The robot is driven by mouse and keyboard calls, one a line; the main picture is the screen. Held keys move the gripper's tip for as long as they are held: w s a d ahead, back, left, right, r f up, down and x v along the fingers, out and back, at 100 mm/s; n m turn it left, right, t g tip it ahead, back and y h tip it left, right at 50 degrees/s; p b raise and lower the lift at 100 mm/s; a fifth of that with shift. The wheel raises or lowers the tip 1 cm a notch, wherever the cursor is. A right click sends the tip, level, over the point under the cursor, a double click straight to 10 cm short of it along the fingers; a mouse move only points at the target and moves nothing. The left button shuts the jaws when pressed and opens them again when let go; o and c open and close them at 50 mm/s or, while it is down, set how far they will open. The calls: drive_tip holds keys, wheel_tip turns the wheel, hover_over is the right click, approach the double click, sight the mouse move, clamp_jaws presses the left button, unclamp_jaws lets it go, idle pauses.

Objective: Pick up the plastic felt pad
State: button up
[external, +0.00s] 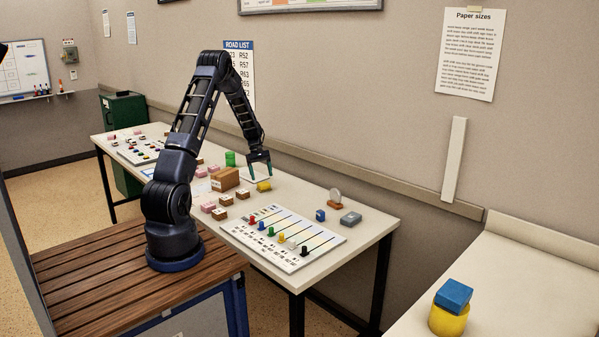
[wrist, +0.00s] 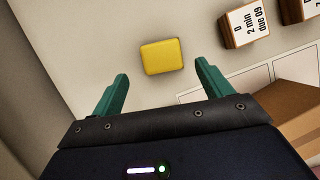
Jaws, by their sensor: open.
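A small yellow pad-like block (wrist: 161,57) lies flat on the table, ahead of my fingertips and between their lines in the wrist view. It also shows in the external view (external: 264,187), just below my gripper. I take it for the felt pad; its material cannot be told. My gripper (external: 259,171) points down over the table near the wall side, its green fingers apart and nothing between them. The fingers also show in the wrist view (wrist: 162,71). They look apart from the yellow block.
A brown box (external: 225,180) and small labelled blocks (wrist: 246,24) stand close by. A green block (external: 230,158) stands behind. A board with coloured pegs (external: 285,235) lies nearer the front. A grey block (external: 351,218) sits at the right. The wall runs along the table's back.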

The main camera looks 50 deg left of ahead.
sight(264, 183)
drive_tip(key=shift+x, duration=2.4)
drive_tip(key=shift+s+d+r, duration=0.1)
drive_tip(key=shift+s, duration=0.1)
drive_tip(key=c, duration=1.1)
drive_tip(key=shift+o, duration=0.2)
drive_tip(key=shift+r, duration=0.1)
